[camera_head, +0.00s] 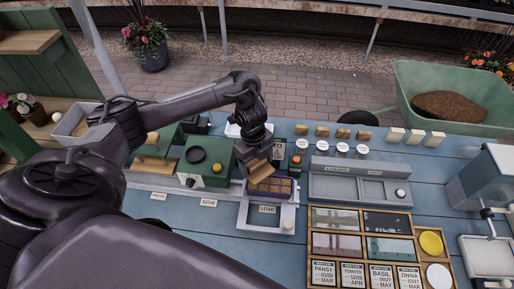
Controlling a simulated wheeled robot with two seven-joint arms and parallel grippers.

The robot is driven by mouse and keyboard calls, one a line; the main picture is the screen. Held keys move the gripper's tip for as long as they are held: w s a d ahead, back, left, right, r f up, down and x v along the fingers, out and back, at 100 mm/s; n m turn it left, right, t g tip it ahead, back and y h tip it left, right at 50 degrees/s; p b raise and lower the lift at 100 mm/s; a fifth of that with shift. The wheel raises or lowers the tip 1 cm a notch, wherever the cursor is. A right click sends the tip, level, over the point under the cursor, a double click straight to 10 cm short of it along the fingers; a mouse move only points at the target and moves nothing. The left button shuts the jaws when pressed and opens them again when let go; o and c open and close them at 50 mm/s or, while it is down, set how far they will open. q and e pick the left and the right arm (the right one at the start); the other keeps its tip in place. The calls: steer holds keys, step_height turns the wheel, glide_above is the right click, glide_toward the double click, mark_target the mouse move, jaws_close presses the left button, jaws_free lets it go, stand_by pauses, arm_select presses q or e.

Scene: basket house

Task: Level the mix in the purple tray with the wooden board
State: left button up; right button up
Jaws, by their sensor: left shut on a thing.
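The purple tray (292,189) sits on a pale stand marked LOAD near the middle of the bench, with brown mix in its cells. My left gripper (256,157) reaches in from the left and is shut on the wooden board (260,172). The board is tilted at the tray's far left edge, over or against the mix; I cannot tell whether it touches. The gripper's fingers are partly hidden by its own wrist. My right gripper is not in view.
A green machine (216,176) stands just left of the tray. A grey labelled rack (345,181) is to its right. A wooden case of seed packets (345,245) lies at the front right. Small wooden blocks (343,133) line the back. A green wheelbarrow (445,72) stands behind.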

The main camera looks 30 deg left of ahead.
arm_select(q)
step_height(320, 180, up, 3)
steer(key=shift+f+p, duration=0.15)
steer(key=shift+p, duration=0.75)
steer(key=shift+w+r, duration=0.1)
steer(key=shift+r, duration=1.6)
steer(key=shift+b, duration=0.3)
